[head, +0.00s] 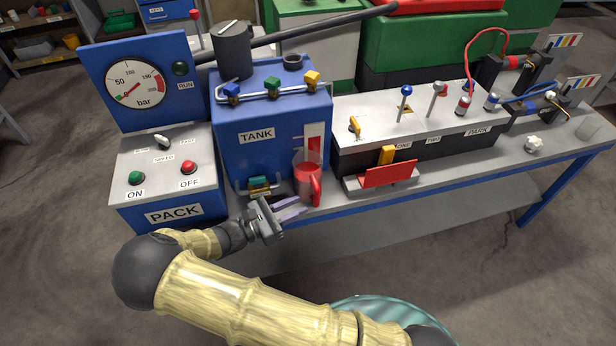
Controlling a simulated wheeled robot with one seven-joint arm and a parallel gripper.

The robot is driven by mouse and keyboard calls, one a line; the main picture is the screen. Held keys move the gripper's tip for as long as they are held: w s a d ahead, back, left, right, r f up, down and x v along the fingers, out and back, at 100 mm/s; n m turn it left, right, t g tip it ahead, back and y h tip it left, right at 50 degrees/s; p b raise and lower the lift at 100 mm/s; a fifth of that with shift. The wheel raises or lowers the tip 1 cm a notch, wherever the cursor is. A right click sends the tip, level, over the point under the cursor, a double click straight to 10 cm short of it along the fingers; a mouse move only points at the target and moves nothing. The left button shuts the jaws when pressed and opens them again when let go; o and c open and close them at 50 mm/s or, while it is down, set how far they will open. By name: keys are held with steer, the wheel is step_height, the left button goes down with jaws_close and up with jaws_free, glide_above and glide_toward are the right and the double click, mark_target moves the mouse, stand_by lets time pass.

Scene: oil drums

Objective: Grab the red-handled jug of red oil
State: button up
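The red-handled jug (301,182) is a small clear vessel with red liquid inside. It stands upright on the bench in front of the blue TANK box's right side, its red handle (316,190) facing me. My gripper (299,205) is low at the bench's front edge, just left of the handle. Its two fingers point right towards the jug with a gap between them and nothing held. I cannot tell whether a fingertip touches the jug.
The blue tank (262,135) stands directly behind the jug. The PACK box (168,180) with buttons is left. A red plate on a grey tray (388,176) is right. A valve block (430,115) with levers stands behind that tray. A teal round rim (390,304) shows below.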

mark_target(310, 182)
steer(key=shift+x, duration=1.85)
steer(key=shift+p+x, duration=0.3)
steer(key=shift+x, duration=2.25)
steer(key=shift+c, duration=0.3)
jaws_close()
